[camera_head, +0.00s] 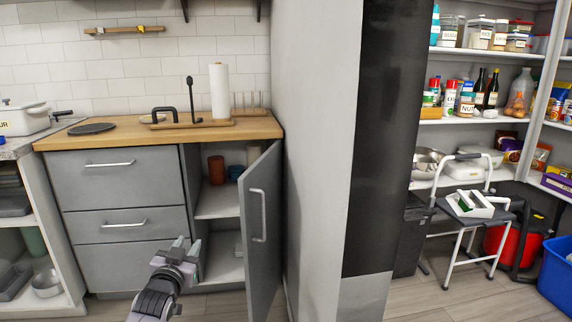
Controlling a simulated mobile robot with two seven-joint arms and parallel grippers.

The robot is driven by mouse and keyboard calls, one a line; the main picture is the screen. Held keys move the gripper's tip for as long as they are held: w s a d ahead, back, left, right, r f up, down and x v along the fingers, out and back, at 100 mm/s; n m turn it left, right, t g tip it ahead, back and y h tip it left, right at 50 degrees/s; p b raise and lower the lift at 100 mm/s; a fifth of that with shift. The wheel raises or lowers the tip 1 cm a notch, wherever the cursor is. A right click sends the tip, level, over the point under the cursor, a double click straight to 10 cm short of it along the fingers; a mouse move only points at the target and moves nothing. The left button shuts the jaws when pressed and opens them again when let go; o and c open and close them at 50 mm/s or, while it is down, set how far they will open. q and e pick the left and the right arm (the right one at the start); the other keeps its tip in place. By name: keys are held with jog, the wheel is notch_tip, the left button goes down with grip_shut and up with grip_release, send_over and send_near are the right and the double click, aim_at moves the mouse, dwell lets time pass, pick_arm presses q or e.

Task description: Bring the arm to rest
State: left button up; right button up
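My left arm comes in from the bottom, with its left gripper (187,244) in front of the grey base cabinet. The two fingers point up and away and look a little apart, with nothing seen between them. The gripper is in front of the drawers' right edge, beside the cabinet's open compartment. My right gripper is not in view.
The grey cabinet door (262,225) stands open to the right of my gripper. Drawers (125,222) are on the left. A wooden counter (120,138) is above. A wall (315,150) separates this from pantry shelves, a step stool (468,247) and a blue bin (556,275).

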pick_arm(q)
jog(key=s+a+r+m+y, duration=0.1)
jog(key=s+a+r+y, duration=0.1)
jog(key=a, duration=0.8)
jog(key=s+a+r+y, duration=0.2)
jog(key=a, duration=0.8)
jog(key=s+a+r+m+y, duration=0.1)
jog(key=a+r+y, duration=0.1)
jog(key=a, duration=0.9)
jog(key=s+d+f+m+g+h, duration=0.3)
jog(key=s+d+f+g+h, duration=0.3)
jog(key=s+d+f, duration=1.7)
jog(key=s+d+f+g+h, duration=0.2)
jog(key=s+d, duration=0.3)
jog(key=s, duration=0.8)
jog(key=d+n, duration=0.6)
jog(key=d, duration=0.3)
notch_tip(320, 180, up, 16)
jog(key=a+p, duration=0.2)
jog(key=p, duration=1.6)
jog(key=shift+f+m+t, duration=0.25)
jog(key=shift+m+t, duration=0.05)
jog(key=shift+m, duration=0.1)
